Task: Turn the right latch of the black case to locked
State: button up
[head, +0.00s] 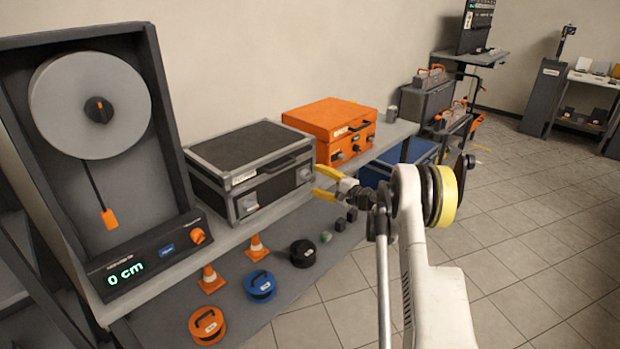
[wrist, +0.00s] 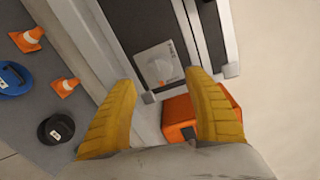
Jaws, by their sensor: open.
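The black case (head: 252,152) stands closed on the grey shelf, with silver edges and a handle on its front. Its right latch (head: 304,175) is a light plate near the front's right end. The left latch (head: 247,204) sits at the front's other end. My gripper (head: 318,181) is open, with yellow fingers, in front of the right latch. In the wrist view the latch lies beyond the gap of my gripper (wrist: 158,78); I see no contact.
An orange case (head: 328,124) stands just right of the black case; it also shows close to the fingers in the wrist view (wrist: 180,118). A dial stand (head: 95,110) is at left. Cones and round weights (head: 303,253) lie on the lower shelf.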

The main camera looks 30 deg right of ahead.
jog(key=v, duration=0.7)
jog(key=shift+s, duration=0.3)
jog(key=shift+r, duration=0.1)
jog(key=s+a+r+n+g, duration=0.25)
jog(key=s+a+r, duration=0.2)
jog(key=a, duration=0.25)
jog(key=s+a+r+n+g, duration=0.25)
jog(key=a+r, duration=0.25)
jog(key=a, duration=0.3)
jog(key=s+a+r+n+g, duration=0.1)
jog(key=s+a+r+n, duration=0.25)
jog(key=a, duration=0.35)
jog(key=s+a+n+g+h, duration=0.1)
jog(key=s+a+n+h, duration=0.2)
jog(key=s, duration=1.1)
jog(key=s+a+f+n+g+h, duration=0.1)
jog(key=s+a+n, duration=0.3)
jog(key=s, duration=1.1)
jog(key=shift+f+n+g+h, duration=0.35)
jog(key=shift+n+g+h, duration=0.15)
jog(key=shift+h, duration=0.4)
jog(key=shift+a, duration=0.1)
